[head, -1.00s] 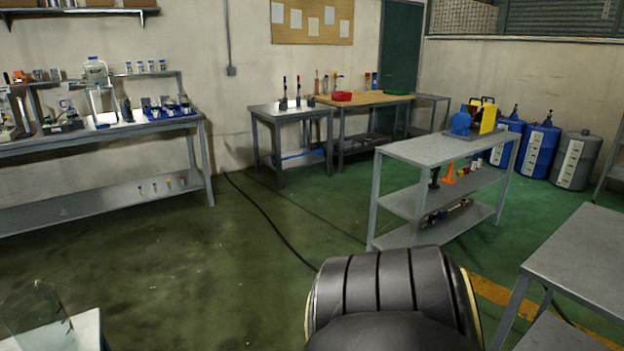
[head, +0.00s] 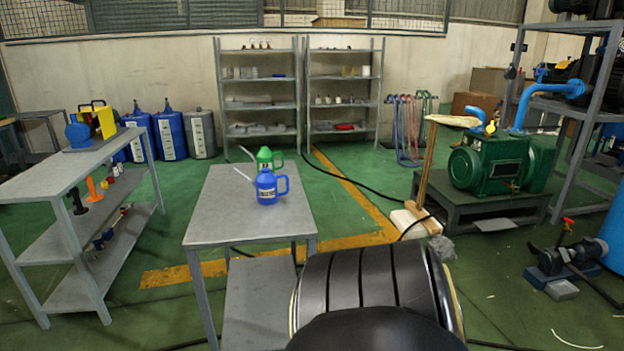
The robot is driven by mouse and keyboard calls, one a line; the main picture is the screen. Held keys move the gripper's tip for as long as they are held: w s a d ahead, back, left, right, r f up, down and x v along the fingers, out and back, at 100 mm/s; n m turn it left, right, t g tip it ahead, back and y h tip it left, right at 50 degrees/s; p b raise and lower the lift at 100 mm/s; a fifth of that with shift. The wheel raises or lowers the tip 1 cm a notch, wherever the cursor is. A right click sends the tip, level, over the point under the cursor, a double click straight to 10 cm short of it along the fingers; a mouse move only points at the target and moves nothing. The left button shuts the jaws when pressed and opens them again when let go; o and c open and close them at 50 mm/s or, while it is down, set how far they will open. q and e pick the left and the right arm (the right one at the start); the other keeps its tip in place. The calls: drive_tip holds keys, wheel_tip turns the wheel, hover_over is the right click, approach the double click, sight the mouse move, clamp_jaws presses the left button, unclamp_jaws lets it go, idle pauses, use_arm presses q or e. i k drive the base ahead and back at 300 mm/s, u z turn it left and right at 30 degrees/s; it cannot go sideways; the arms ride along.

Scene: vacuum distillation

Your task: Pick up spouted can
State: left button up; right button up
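A blue spouted can (head: 267,187) with a handle on its right stands upright on a grey metal table (head: 220,222) in the head view. A green spouted can (head: 264,157) stands just behind it, partly hidden by the blue one. Thin pale spouts point up and to the left from the cans. Neither of my grippers is in view. A black rounded part of my own body fills the bottom middle of the picture, apart from the cans.
A grey shelf cart (head: 38,184) with a yellow and blue device stands at left. Blue drums (head: 170,135) and shelving racks (head: 260,90) line the back wall. A green pump (head: 490,162) sits on a low stand at right. Floor left of the table is clear.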

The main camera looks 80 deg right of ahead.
sight(264, 158)
drive_tip(key=z, duration=2.35)
drive_tip(key=i, duration=1.65)
drive_tip(key=z, duration=0.15)
